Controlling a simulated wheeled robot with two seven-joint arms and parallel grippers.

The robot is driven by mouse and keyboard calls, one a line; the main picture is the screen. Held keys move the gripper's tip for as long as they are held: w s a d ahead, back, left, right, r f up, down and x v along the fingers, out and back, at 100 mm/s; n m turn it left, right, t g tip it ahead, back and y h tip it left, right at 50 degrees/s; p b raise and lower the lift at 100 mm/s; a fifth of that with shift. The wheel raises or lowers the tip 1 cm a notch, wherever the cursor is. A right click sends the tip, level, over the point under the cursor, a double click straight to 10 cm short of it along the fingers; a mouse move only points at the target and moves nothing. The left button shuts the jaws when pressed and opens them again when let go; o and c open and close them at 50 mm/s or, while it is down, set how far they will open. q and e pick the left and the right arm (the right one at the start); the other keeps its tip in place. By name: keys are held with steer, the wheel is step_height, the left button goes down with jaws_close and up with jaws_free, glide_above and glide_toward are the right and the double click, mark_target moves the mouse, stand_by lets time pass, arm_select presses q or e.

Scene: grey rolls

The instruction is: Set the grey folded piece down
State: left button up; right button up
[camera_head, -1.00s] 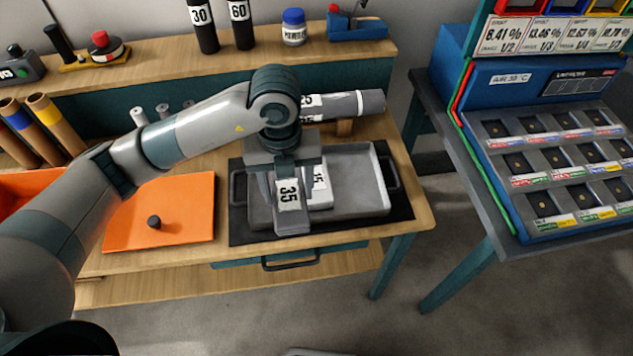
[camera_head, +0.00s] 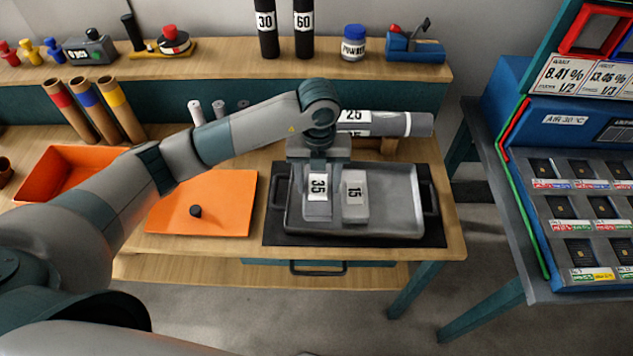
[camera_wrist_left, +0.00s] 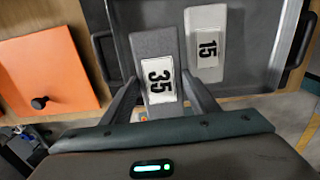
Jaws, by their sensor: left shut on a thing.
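The grey folded piece (camera_head: 317,207) bears a white label reading 35. My left gripper (camera_head: 318,172) is shut on it, pointing down over the left part of a grey metal tray (camera_head: 400,226). In the left wrist view the piece (camera_wrist_left: 153,48) shows between the two fingers (camera_wrist_left: 160,92). I cannot tell whether it touches the tray floor. My right gripper is not in view.
The tray has dark side handles and sits on a black mat (camera_head: 283,240). An orange board with a knob (camera_head: 225,200) is to the left. The right part of the tray is free.

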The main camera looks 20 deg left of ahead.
mark_target(315, 177)
arm_select(q)
steer(key=shift+w+a+f, duration=0.3)
steer(key=shift+w+f, duration=0.05)
steer(key=shift+w, duration=0.2)
steer(key=shift+w+a+f, duration=0.25)
steer(key=shift+w+f, duration=0.05)
steer(key=shift+w, duration=0.2)
steer(key=shift+w+a+f+p, duration=0.2)
steer(key=shift+w+f+p, duration=0.1)
steer(key=shift+f+p, duration=1)
steer(key=shift+f, duration=0.95)
steer(key=shift+f, duration=0.15)
steer(key=o, duration=1.1)
steer(key=shift+o, duration=0.2)
